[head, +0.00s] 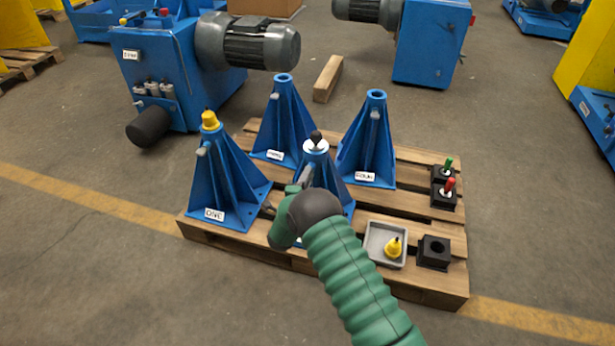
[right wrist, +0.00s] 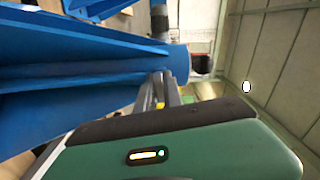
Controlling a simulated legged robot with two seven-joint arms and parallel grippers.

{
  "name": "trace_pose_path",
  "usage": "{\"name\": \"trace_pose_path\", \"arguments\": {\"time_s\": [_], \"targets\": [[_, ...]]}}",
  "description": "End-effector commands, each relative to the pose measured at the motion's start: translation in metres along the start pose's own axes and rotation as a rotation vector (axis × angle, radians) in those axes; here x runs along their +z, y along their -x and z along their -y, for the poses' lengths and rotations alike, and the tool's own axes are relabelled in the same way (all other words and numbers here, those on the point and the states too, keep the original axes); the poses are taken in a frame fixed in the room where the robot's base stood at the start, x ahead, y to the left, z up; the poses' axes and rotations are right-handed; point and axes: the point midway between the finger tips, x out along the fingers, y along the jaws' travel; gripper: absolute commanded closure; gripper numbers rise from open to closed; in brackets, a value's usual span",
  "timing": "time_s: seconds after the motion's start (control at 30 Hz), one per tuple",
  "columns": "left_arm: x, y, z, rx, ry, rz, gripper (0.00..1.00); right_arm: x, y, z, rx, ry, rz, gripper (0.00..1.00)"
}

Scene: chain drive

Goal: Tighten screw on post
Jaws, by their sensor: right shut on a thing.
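Several blue tapered posts stand upright on a wooden pallet (head: 222,236). The front middle post (head: 338,190) has a white collar with a black knob (head: 316,137) on top; it also shows lying sideways in the right wrist view (right wrist: 100,75). My right gripper (head: 303,180) is at the left side of this post, just below its top, shut on what seems to be its side screw; the jaws hide the screw. The fingers also show in the right wrist view (right wrist: 165,90), against the post. The left post (head: 224,185) carries a yellow cap (head: 209,120) and has a grey side screw (head: 202,152). My left gripper is not in view.
The back post (head: 283,120) and right post (head: 367,145) have open tops. A grey tray (head: 375,247) holds a yellow piece (head: 393,247). Black blocks stand beside it, two with a green knob (head: 449,162) and a red knob (head: 450,184). Blue motor machines stand behind.

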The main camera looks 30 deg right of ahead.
Motion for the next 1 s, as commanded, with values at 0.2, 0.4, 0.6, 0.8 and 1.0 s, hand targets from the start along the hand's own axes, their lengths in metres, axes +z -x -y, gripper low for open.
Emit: {"name": "trace_pose_path", "arguments": {"time_s": [0.2, 0.4, 0.6, 0.8, 1.0], "targets": [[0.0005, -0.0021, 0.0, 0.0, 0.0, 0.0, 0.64, 0.0011, 0.0034, -0.0087, 0.018, -0.118, 0.003, 1.0], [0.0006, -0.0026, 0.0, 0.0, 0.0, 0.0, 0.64, 0.0013, 0.0036, -0.0086, 0.018, -0.182, 0.003, 1.0], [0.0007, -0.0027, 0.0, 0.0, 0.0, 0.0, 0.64, 0.0013, 0.0037, -0.0085, 0.018, -0.206, 0.002, 1.0], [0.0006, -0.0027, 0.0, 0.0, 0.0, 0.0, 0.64, 0.0012, 0.0037, -0.0087, 0.018, -0.208, 0.002, 1.0], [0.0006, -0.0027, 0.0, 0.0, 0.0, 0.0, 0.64, 0.0013, 0.0035, -0.0086, 0.018, -0.207, 0.003, 0.81]]}}
